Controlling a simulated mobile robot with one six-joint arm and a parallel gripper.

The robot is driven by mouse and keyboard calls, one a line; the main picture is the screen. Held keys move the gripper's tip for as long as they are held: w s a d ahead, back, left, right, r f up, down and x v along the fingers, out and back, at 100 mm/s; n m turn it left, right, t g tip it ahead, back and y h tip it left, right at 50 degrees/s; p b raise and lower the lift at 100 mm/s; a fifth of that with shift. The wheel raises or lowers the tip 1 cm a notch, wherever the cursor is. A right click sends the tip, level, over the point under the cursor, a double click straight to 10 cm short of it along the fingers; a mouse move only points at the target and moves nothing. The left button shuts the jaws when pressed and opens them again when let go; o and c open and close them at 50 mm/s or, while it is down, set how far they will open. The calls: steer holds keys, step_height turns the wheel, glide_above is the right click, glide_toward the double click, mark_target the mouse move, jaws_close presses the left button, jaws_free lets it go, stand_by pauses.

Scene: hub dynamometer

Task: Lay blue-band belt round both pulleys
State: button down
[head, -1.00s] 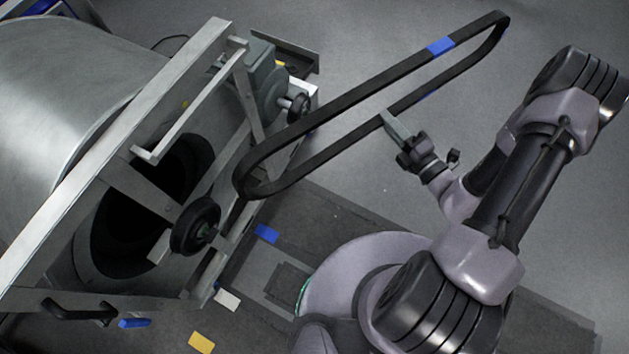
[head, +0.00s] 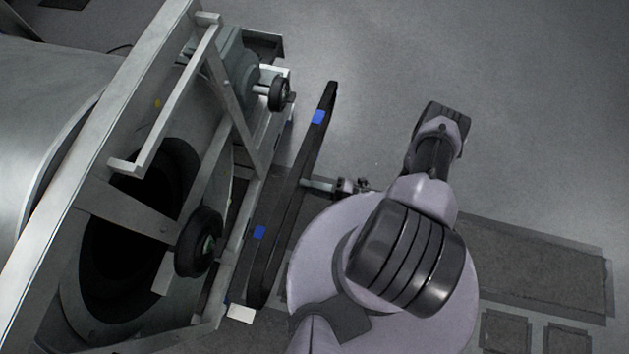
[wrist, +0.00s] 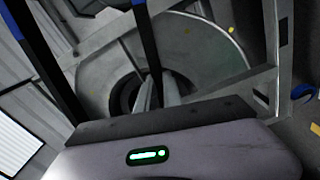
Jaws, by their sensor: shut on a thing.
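The belt is a long, narrow dark loop (head: 291,197) with a blue band, standing nearly edge-on in the head view. My gripper (head: 308,184) is shut on its near strand, at about mid-length. In the wrist view, one dark strand (wrist: 147,38) runs down to my gripper's fingers (wrist: 160,92); another crosses at the left. The large pulley (head: 198,242) is at the lower left of the belt, and the small pulley (head: 280,94) on the motor is at its upper left. The belt appears apart from both pulleys; its exact depth is unclear.
A pale metal frame (head: 165,95) with crossbars stands in front of a big drum (head: 45,110). The grey motor (head: 228,60) sits at the frame's upper end. A white floor marker (head: 241,313) lies below the belt.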

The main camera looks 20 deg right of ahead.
steer(key=x, duration=1.7)
steer(key=shift+w, duration=0.2)
stand_by(0.4)
steer(key=shift+a, duration=0.15)
steer(key=shift+s+d+f, duration=0.15)
steer(key=shift+d, duration=0.05)
stand_by(0.4)
steer(key=c, duration=1.4)
jaws_free()
steer(key=shift+o, duration=0.4)
steer(key=o, duration=0.3)
